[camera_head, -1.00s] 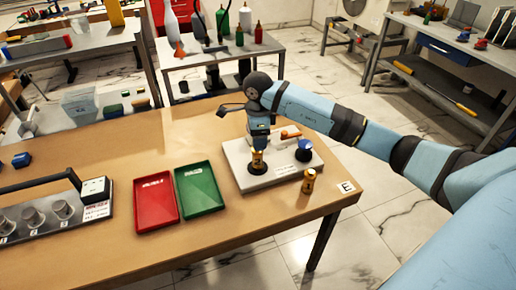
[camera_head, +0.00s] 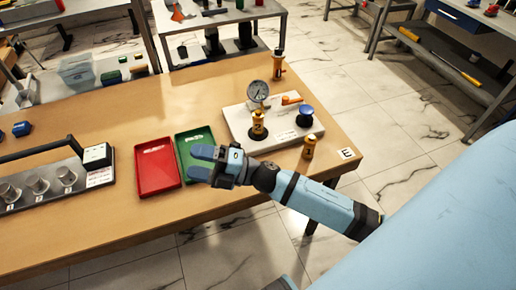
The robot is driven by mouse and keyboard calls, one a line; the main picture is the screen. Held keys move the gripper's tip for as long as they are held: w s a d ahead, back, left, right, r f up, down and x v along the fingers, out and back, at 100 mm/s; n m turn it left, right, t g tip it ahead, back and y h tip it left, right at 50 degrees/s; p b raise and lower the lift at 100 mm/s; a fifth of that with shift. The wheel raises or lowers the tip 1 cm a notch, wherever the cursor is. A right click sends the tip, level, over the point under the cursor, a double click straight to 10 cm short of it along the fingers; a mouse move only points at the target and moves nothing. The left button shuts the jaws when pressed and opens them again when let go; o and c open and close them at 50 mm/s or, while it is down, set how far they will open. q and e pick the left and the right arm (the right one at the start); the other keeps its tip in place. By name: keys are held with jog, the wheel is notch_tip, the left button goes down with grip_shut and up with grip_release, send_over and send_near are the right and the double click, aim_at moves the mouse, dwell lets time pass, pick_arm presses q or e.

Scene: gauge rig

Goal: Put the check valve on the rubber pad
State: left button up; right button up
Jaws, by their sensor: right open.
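A small brass cylinder with a dark band (camera_head: 309,147) stands upright on the table at the front right of the gauge rig. Another brass fitting with a dark top (camera_head: 278,68) stands behind the rig. I cannot tell for sure which brass part is the check valve. I cannot make out a rubber pad. The gauge rig (camera_head: 236,113) is a pale plate bearing a round dial gauge (camera_head: 257,92) above a brass fitting (camera_head: 258,127), an orange lever and a blue knob. My right gripper (camera_head: 203,163) is open and empty, over the green tray, left of the rig. My left gripper is out of view.
A red tray (camera_head: 157,177) lies left of the green tray (camera_head: 183,146). A dark rack with several grey cups (camera_head: 38,185) stands at the left. The wooden table's (camera_head: 100,230) front strip is clear. Other benches stand behind.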

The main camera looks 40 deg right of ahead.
jog(key=s+d+f+m+g+h, duration=0.1)
jog(key=s+d+f+m+h, duration=0.2)
jog(key=s+f+m+h, duration=0.3)
jog(key=s+d+f+m+g+h, duration=0.1)
jog(key=s+d+f+m+h, duration=0.2)
jog(key=s+f+m+h, duration=0.4)
notch_tip(320, 180, down, 6)
jog(key=s+m, duration=0.2)
jog(key=m, duration=0.9)
jog(key=shift+f+m+h, duration=0.25)
jog(key=shift+m+h, duration=0.05)
